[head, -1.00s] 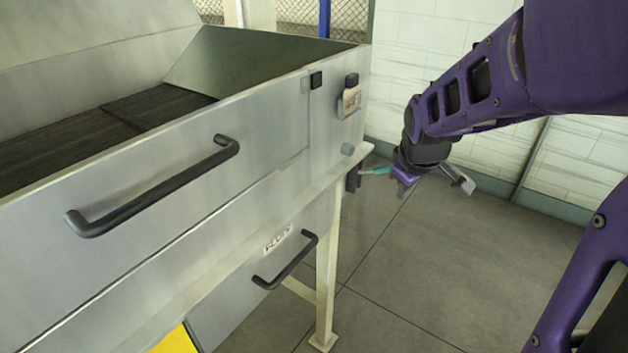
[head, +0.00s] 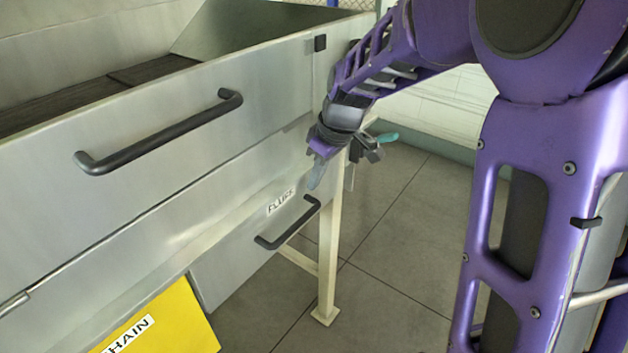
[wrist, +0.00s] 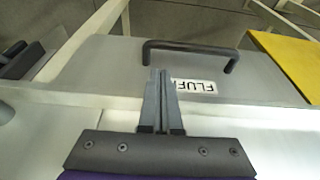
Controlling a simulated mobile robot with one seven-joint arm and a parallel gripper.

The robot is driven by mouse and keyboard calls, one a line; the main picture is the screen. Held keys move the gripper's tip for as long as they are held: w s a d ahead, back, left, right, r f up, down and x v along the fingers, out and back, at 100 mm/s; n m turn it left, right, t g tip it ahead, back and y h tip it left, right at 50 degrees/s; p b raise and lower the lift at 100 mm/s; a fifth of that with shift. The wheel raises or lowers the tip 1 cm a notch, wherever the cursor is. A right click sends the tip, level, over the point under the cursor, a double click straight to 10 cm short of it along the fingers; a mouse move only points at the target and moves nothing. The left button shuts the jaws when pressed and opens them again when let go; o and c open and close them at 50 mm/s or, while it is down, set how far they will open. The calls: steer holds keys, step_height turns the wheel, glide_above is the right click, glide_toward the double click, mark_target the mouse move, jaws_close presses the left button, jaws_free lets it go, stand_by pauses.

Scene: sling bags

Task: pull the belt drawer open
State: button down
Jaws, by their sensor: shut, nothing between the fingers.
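No label reading BELT shows. My gripper (head: 316,178) is shut and empty, pointing down in front of the steel bench near the FLUFF label (head: 280,202). That label is on a grey drawer front (head: 235,260) with a dark bar handle (head: 290,224). In the wrist view, the gripper (wrist: 160,75) points at this drawer front, just short of the handle (wrist: 190,46), with no contact visible. A yellow front (head: 165,325) labelled CHAIN is at the lower left. The upper steel panel (head: 120,185) has a larger dark handle (head: 160,133).
A dark, belt-like surface (head: 90,88) lies in the bench top. A pale leg (head: 329,260) stands beside the FLUFF drawer. Grey tiled floor (head: 390,270) is clear to the right.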

mark_target(309, 201)
steer(key=b+x, duration=0.1)
steer(key=x, duration=0.6)
steer(key=shift+f, duration=0.35)
steer(key=shift+d, duration=0.1)
